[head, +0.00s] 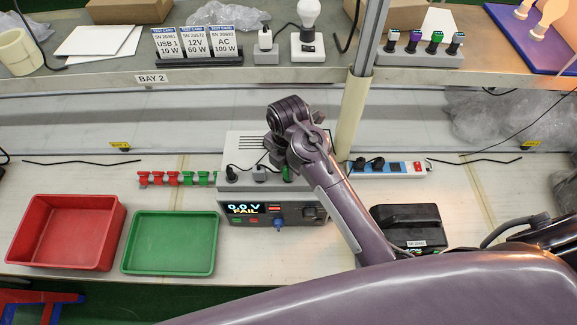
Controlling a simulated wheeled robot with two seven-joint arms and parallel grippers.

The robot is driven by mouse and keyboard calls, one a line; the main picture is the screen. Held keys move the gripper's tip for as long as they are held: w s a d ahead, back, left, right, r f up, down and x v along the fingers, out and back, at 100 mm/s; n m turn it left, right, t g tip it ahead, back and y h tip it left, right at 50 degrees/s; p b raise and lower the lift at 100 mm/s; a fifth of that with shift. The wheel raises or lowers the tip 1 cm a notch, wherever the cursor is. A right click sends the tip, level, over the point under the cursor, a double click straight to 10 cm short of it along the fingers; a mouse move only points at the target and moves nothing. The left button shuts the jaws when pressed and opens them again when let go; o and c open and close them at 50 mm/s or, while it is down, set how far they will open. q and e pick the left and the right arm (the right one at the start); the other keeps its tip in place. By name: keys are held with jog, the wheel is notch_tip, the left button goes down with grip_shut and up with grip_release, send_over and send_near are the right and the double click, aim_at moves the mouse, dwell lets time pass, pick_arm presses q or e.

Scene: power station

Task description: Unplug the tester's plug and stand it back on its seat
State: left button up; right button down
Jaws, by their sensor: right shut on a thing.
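The tester (247,208) is a grey box on the bench, and its display reads 0.0 V and FAIL. Dark plugs (232,174) with thin black cables stand in a row on the ledge of its top. A green-marked piece (287,174) shows at the right of that row, just under my right gripper (276,150). My right gripper is over the tester's top and shut on a plug, which the gripper and wrist mostly hide. I cannot tell whether that plug is seated or lifted. My left gripper is not in view.
A black device (408,226) sits right of the tester. A power strip (394,168) with black plugs lies behind it. Red (114,230) and green (169,268) trays are empty at left, beside red and green clips (178,178). A post (357,110) rises close to my right wrist.

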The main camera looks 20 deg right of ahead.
jog(key=shift+s+d, duration=0.1)
jog(key=shift+d, duration=0.05)
dwell(0.5)
jog(key=c, duration=1.2)
grip_release()
jog(key=shift+o, duration=0.2)
